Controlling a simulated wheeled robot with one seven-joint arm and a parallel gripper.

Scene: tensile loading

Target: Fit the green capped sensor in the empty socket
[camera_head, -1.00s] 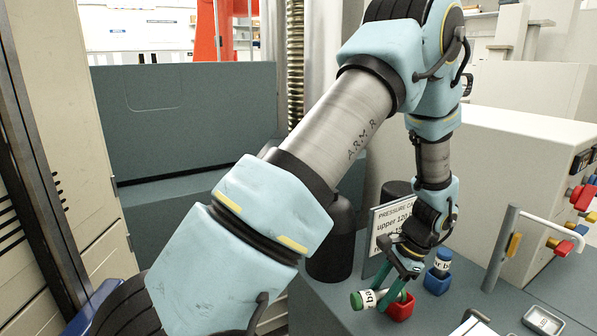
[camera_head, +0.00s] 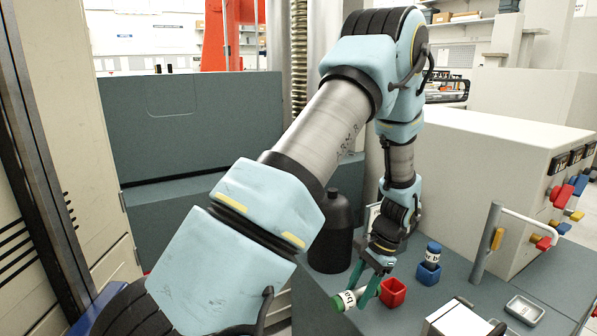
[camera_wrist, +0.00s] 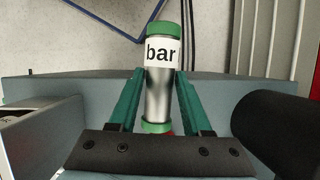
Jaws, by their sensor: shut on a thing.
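My gripper (camera_head: 366,287) is shut on the green capped sensor (camera_head: 343,300), a short cylinder with a white label, held tilted with its green cap to the left. In the wrist view the sensor (camera_wrist: 158,95) lies between the teal fingers (camera_wrist: 158,100), its "bar" label and cap beyond the fingertips. It has a steel body and a green lower ring. The red socket (camera_head: 393,293) is just right of the fingers in the head view and looks empty. A little red shows behind the sensor's lower end in the wrist view.
A blue capped sensor (camera_head: 433,252) stands in a blue socket (camera_head: 428,274) behind and right of the red one. A black bottle (camera_head: 331,235) stands left of my gripper. A metal handle post (camera_head: 487,243), a small tray (camera_head: 524,310) and a pale box (camera_head: 455,318) are to the right.

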